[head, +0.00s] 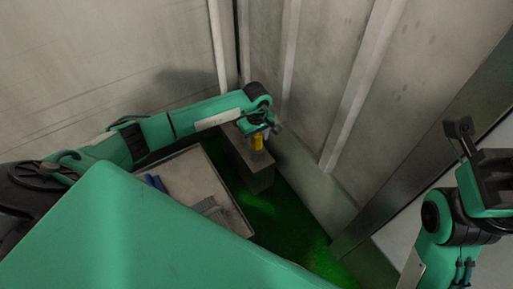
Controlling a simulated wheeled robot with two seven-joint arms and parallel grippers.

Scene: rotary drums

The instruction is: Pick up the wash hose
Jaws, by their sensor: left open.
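A small yellow piece (258,141) stands at the top of a grey box-shaped stand (257,178) near the wall. It may be the wash hose, but it is too small to be sure; no length of hose shows. My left gripper (272,127) is at the end of the outstretched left arm, open, right above and beside the yellow piece. I cannot tell whether its fingers touch the piece or are around it. My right gripper (461,136) is raised at the right edge, far from the stand, with its fingers not clear.
Pale ribbed wall panels (310,80) rise close behind the stand. The green floor (285,215) is clear to its right.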

